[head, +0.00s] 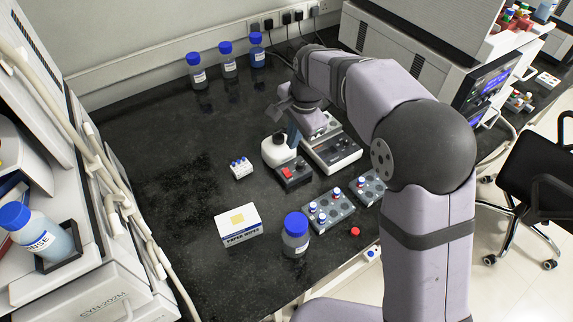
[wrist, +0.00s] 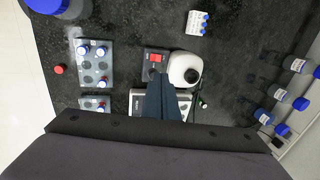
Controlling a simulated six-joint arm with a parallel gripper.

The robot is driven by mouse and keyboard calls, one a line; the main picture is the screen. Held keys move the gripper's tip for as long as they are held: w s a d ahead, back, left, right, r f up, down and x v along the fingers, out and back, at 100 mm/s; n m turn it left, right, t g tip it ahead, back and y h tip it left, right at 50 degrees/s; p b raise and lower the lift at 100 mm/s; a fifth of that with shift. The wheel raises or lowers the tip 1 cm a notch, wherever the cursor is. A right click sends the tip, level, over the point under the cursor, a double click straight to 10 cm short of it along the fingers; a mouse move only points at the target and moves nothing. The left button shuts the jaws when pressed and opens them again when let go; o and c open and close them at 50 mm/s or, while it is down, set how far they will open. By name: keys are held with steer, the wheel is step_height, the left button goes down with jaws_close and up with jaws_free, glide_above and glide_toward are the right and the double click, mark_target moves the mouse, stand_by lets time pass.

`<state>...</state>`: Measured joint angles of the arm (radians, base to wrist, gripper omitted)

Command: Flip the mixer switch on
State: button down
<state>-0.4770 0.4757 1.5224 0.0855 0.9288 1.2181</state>
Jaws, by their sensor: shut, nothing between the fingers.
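The mixer is a small unit with a white rounded body and a dark cup on top (head: 274,153). Its dark front block carries a red switch (head: 287,172). In the wrist view the white body (wrist: 184,66) sits right of the red switch (wrist: 156,57). I cannot tell the switch's position. My gripper (head: 293,143) is shut and empty, pointing down beside the white body. In the wrist view its fingertips (wrist: 158,76) appear just below the red switch, and they seem to be above the mixer; contact is not visible.
A grey device with knobs (head: 340,152) stands close behind the mixer. A small white rack with blue-capped vials (head: 241,170) is left. Grey vial racks (head: 331,213), a blue-capped bottle (head: 295,238) and a wipes box (head: 238,229) are in front.

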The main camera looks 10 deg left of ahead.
mark_target(288, 174)
steer(key=p+x, duration=0.3)
steer(key=x, duration=1.1)
steer(key=shift+f, duration=0.1)
stand_by(0.4)
steer(key=shift+w+a, duration=0.1)
steer(key=shift+f, duration=0.1)
stand_by(0.3)
steer(key=shift+s+d, duration=0.6)
steer(key=shift+s, duration=0.05)
